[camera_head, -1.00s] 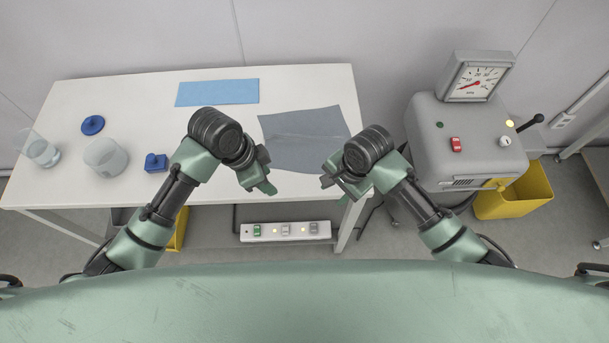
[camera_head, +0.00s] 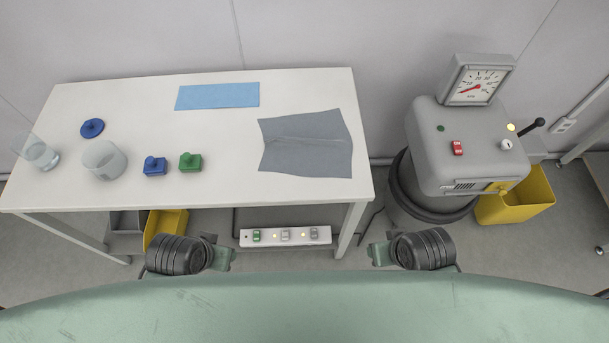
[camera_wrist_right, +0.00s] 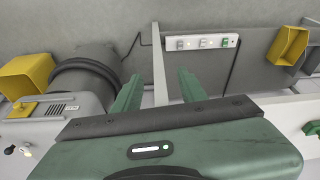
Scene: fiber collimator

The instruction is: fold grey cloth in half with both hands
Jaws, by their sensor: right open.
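The grey cloth (camera_head: 306,158) lies on the right part of the white table, spread out as a roughly square sheet. A raised crease runs across its middle from left to right, and its edges are slightly wavy. My left gripper (camera_head: 229,258) is in front of the table, apart from the cloth; whether its jaws are open does not show. My right gripper (camera_head: 374,255) is in front of the table's right front corner, also clear of the cloth. In the right wrist view its two green fingers (camera_wrist_right: 160,77) stand apart with nothing between them.
A grey gauge machine (camera_head: 468,150) stands to the right.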

